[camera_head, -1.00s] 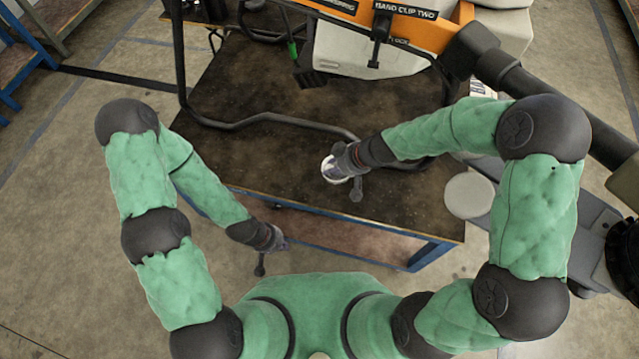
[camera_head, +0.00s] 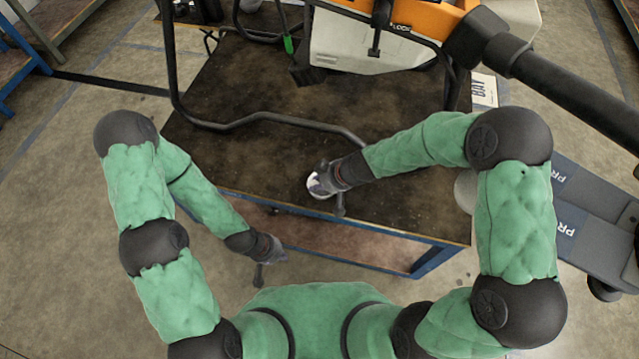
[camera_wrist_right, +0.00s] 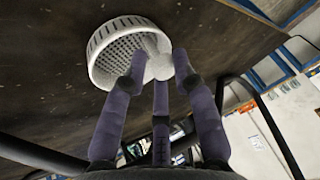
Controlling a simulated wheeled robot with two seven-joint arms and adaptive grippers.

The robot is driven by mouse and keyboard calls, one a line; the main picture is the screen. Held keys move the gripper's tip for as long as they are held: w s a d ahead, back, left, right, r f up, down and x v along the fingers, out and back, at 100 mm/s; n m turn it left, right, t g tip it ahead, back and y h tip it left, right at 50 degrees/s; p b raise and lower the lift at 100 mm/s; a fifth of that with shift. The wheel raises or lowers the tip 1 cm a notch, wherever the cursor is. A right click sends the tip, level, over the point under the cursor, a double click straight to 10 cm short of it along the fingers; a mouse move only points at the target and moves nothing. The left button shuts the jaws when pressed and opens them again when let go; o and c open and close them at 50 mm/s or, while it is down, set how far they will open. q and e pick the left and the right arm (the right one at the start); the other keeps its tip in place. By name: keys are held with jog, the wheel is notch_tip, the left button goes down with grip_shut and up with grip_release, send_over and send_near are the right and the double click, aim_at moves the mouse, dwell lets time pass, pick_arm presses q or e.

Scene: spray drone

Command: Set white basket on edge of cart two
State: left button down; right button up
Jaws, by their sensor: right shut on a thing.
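The white basket (camera_wrist_right: 101,52), round with a perforated inside, shows in the right wrist view between the purple fingers of my right gripper (camera_wrist_right: 158,68), which is shut on it. In the head view the basket (camera_head: 319,187) is a small white shape at the end of my right gripper (camera_head: 326,181), over the dark cart top near its front edge. I cannot tell whether it touches the top. The cart (camera_head: 403,212) has a dark wooden top and blue frame; no number on it is readable. My left gripper (camera_head: 272,253) hangs before the cart's front edge; its fingers are too small to read.
The drone's black landing tube (camera_head: 255,118) runs across the cart top behind my right gripper. Its white tank (camera_head: 365,52) and a thick black arm (camera_head: 570,85) stand behind and to the right. Bare cart top lies left of my right gripper.

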jog(key=shift+f, duration=0.1)
jog(key=o, duration=1)
jog(key=p+v, duration=0.5)
jog(key=v, duration=0.7)
jog(key=shift+p, duration=0.4)
